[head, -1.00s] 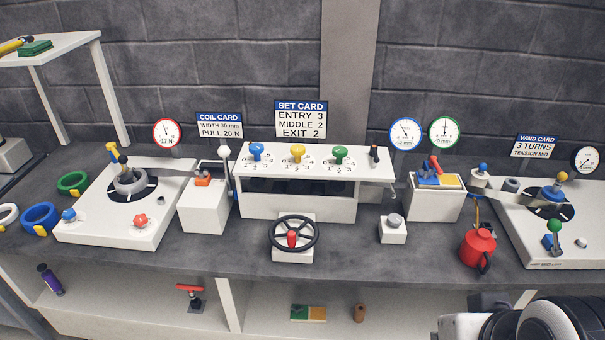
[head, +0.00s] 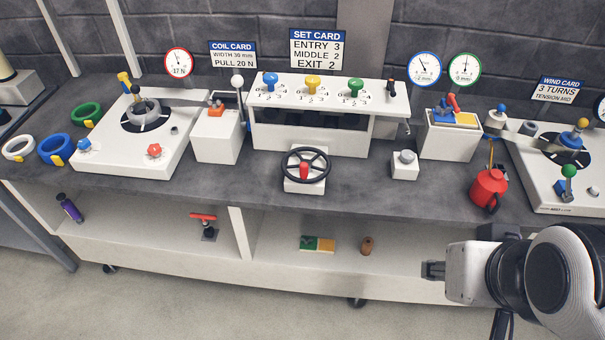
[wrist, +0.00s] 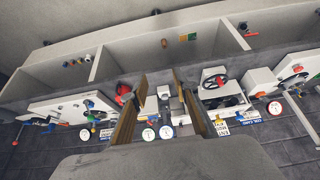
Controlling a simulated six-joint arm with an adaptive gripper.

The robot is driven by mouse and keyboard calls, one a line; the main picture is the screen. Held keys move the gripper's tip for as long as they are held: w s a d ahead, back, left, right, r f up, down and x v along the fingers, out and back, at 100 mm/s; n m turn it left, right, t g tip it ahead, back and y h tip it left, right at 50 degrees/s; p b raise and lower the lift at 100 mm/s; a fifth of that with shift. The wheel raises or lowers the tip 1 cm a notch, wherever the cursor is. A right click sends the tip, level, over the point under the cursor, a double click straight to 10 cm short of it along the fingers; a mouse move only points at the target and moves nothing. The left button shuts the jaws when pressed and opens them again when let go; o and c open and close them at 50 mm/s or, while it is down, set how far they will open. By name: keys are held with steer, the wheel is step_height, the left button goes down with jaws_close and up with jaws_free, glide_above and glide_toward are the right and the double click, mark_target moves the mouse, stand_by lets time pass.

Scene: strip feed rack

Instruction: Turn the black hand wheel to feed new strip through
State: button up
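The black hand wheel (head: 305,154) is mounted on a white block at the front of the bench, below the strip rack (head: 310,145). It has a red knob (head: 304,172) in front of its middle. The wheel also shows in the wrist view (wrist: 214,72), right of the fingers. My gripper (head: 432,271) is at the lower right in the head view, in front of the bench and well apart from the wheel. In the wrist view its two fingers (wrist: 163,105) are spread with nothing held between them. The strip inside the rack is shaded and unclear.
A small white block with a grey button (head: 405,165) stands right of the wheel. A red can (head: 488,188) stands at the bench edge nearer my arm. Blue, yellow and green knobs (head: 313,84) top the rack.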

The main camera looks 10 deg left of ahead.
steer(key=shift+a+f+g, duration=0.5)
steer(key=shift+a+f, duration=0.25)
steer(key=shift+f, duration=0.15)
glide_above(304, 166)
steer(key=s, duration=0.2)
step_height(304, 166, down, 10)
steer(key=shift+s+r, duration=0.15)
steer(key=shift+x, duration=3.9)
steer(key=shift+c, duration=0.4)
